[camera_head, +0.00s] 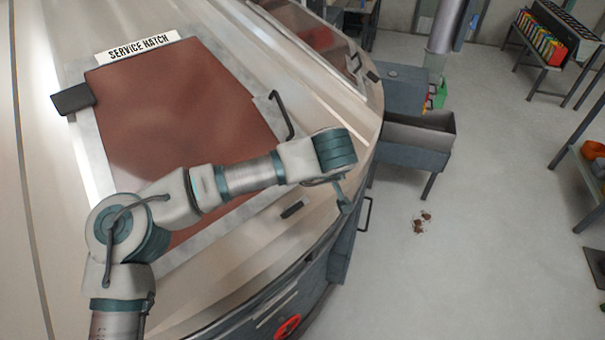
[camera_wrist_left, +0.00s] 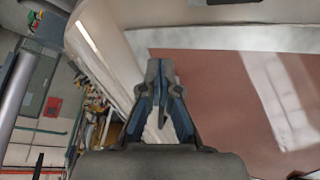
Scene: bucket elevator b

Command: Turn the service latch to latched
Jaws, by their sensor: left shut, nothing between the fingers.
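The service hatch (camera_head: 190,110) is a red-brown panel with a pale metal frame on the sloping machine casing. A small dark bar (camera_head: 292,208), possibly the service latch, lies on the casing by the hatch's lower right edge; its setting cannot be read. My left gripper (camera_head: 344,200) is right of that bar, over the casing's edge, and appears apart from it. In the left wrist view the gripper's fingers (camera_wrist_left: 161,80) are shut and empty, with the hatch panel (camera_wrist_left: 225,90) to their right. My right gripper is in neither view.
A dark handle (camera_head: 283,115) stands at the hatch's right edge. A dark block (camera_head: 73,98) sits at its left edge, near the "SERVICE HATCH" label (camera_head: 138,46). A grey bin (camera_head: 415,145) stands beyond the casing.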

